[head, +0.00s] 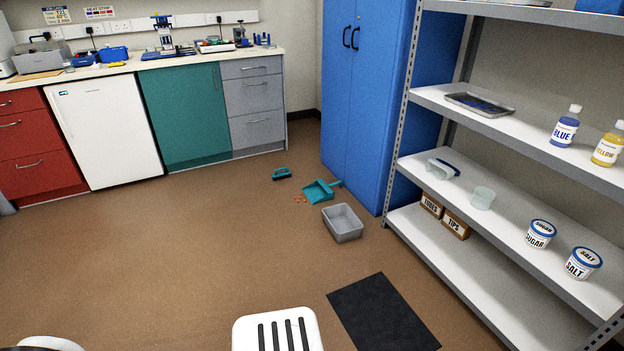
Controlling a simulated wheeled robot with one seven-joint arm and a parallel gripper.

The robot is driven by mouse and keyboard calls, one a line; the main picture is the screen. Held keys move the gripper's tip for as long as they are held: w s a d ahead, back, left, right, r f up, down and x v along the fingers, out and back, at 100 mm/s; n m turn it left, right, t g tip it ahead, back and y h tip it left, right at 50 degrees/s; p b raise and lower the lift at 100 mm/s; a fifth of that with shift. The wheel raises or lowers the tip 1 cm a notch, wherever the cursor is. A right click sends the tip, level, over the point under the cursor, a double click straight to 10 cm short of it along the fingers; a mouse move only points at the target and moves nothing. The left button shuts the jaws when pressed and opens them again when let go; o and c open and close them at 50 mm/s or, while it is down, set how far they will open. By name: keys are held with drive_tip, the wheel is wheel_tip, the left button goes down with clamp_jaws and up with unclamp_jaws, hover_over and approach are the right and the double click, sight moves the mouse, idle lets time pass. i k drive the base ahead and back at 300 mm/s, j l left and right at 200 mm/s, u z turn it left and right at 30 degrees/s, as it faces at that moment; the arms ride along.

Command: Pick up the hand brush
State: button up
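The hand brush (281,174) is a small teal brush with a dark underside, lying on the brown floor in the head view. It is in front of the grey drawers and left of the blue cupboard. A teal dustpan (318,192) lies on the floor to its right and a little nearer, apart from it. A few small orange-brown crumbs (300,199) lie beside the dustpan. My gripper is not in view.
A grey bin (342,223) stands near the dustpan. A dark mat (383,313) lies nearer. A white slab with black strips (277,331) is at the bottom edge. The shelf rack (470,262) stands right. The floor (190,250) left of centre is clear.

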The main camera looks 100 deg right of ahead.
sight(286, 174)
drive_tip(key=z, duration=3.45)
